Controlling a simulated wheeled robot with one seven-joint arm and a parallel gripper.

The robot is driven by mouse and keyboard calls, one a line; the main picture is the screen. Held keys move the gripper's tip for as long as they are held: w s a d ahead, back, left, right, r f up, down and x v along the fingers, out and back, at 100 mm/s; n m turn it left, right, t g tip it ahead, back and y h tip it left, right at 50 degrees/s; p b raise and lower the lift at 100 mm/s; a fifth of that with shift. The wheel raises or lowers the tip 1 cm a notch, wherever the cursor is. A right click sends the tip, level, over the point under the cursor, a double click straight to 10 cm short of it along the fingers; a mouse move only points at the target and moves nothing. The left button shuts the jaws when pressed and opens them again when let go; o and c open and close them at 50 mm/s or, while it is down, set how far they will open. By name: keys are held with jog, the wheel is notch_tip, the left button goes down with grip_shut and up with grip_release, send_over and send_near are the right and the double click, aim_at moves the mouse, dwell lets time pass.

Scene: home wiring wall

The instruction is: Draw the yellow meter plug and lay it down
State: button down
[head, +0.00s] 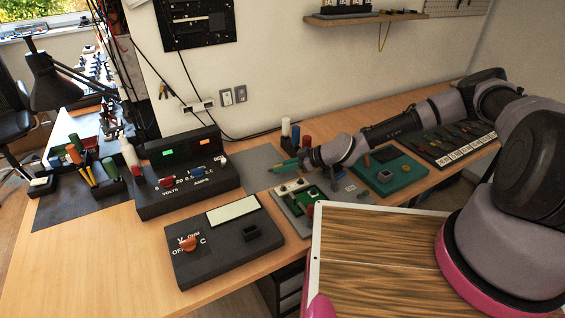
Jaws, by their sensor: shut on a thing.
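My gripper (285,167) reaches in from the right, its teal fingers pointing left above the grey mat (259,157). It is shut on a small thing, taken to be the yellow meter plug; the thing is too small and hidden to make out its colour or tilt. The dark meter (212,250) lies on the front of the bench, with a pale blank display and an orange-red knob. Its black socket block (249,233) shows no yellow plug. The gripper is behind and to the right of this block, apart from it.
A dark power supply (186,190) with lit displays stands left of the mat. A board with a green part (304,198) lies below my wrist. Red, white and blue cylinders (295,134) stand behind the gripper. A teal tray (384,174) lies to the right.

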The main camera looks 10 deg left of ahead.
jog(key=shift+f, duration=0.3)
jog(key=c, duration=0.8)
grip_release()
jog(key=shift+o, duration=0.2)
notch_tip(320, 180, up, 10)
